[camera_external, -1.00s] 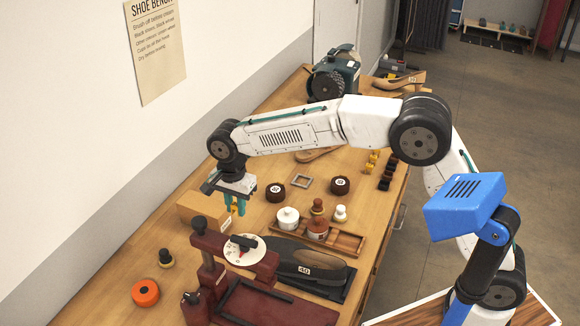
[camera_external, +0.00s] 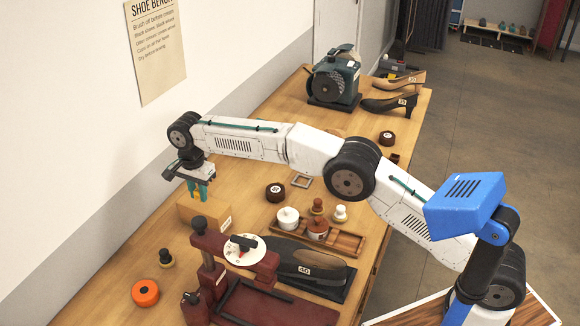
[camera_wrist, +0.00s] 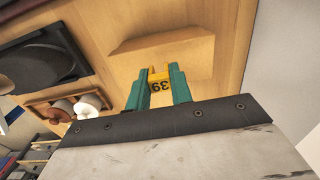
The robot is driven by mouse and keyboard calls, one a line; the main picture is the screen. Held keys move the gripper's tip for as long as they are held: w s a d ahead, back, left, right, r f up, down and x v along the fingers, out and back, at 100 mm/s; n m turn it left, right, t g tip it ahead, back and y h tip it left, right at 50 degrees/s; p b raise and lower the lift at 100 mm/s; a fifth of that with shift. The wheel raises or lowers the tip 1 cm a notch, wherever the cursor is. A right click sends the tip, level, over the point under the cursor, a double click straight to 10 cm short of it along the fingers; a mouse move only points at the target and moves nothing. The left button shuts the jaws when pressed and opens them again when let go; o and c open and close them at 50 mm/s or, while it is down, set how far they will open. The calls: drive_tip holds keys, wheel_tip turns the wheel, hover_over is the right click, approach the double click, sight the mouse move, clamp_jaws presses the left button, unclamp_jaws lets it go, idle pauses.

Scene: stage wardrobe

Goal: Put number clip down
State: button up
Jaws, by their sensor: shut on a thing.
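My gripper (camera_external: 198,192) is shut on a yellow number clip (camera_wrist: 158,77) marked 39, which shows between the teal fingers in the wrist view. In the external view I cannot make the clip out clearly. The gripper hangs over the back part of a light brown box (camera_external: 212,214) on the bench. The box (camera_wrist: 165,47) lies beyond the fingertips in the wrist view; I cannot tell whether the clip touches it.
A maroon press (camera_external: 240,265) stands in front of the box. A black shoe (camera_external: 306,263) and a wooden tray (camera_external: 346,242) with jars are to the right. An orange tin (camera_external: 145,293) and a dark knobbed piece (camera_external: 166,258) sit at left.

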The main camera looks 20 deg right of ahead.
sight(200, 190)
drive_tip(key=shift+f, duration=1.1)
drive_tip(key=shift+f, duration=0.2)
drive_tip(key=o, duration=0.9)
drive_tip(key=shift+o, duration=0.2)
drive_tip(key=shift+r, duration=0.1)
wheel_tip(200, 190, up, 11)
drive_tip(key=shift+r, duration=0.6)
